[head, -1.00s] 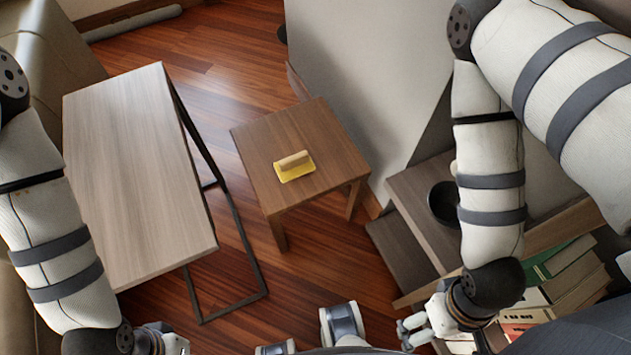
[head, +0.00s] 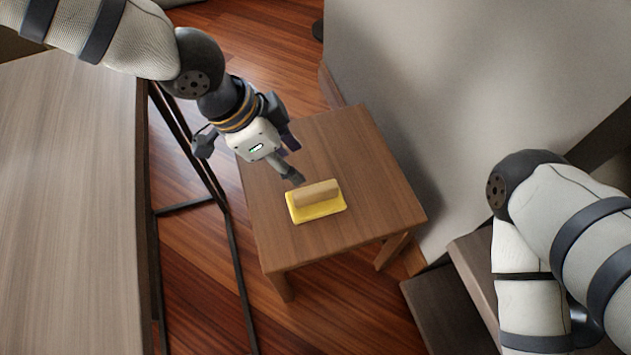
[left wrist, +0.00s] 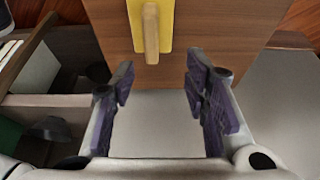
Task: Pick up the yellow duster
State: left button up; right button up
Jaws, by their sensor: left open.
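The yellow duster (head: 318,211) lies on a small brown wooden stool (head: 385,205). It has a flat yellow base and a tan wooden handle on top. In the left wrist view the duster (left wrist: 150,28) is at the top, ahead of the fingers and between their lines, with its handle pointing towards the gripper. My left gripper (head: 291,162) is over the stool, just behind the duster in the head view. In the left wrist view the left gripper (left wrist: 160,85) is open with nothing between its purple-padded fingers. My right gripper is out of the head view; only its arm shows.
A long light wooden table (head: 70,190) with a dark metal frame stands at the left. A pale wall (head: 440,90) rises beside the stool on the right. Dark shelf parts (head: 450,310) are at the lower right. The rest of the stool top is bare.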

aim_at(314, 190)
pick_arm(q)
jog(key=x, duration=0.2)
jog(key=b+x, duration=0.1)
jog(key=x, duration=0.2)
jog(key=shift+s+d+f+b, duration=0.15)
jog(key=shift+s+f+b, duration=0.15)
jog(key=shift+s, duration=0.05)
jog(key=x, duration=0.2)
jog(key=b+x, duration=0.1)
jog(key=x, duration=0.1)
jog(key=b+x, duration=0.1)
jog(key=shift+s+d+f, duration=0.25)
jog(key=shift+f, duration=0.1)
jog(key=shift+r, duration=0.1)
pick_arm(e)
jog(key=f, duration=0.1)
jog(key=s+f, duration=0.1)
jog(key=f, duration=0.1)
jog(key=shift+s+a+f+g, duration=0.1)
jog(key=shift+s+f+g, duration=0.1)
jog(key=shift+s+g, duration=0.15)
pick_arm(q)
grip_shut()
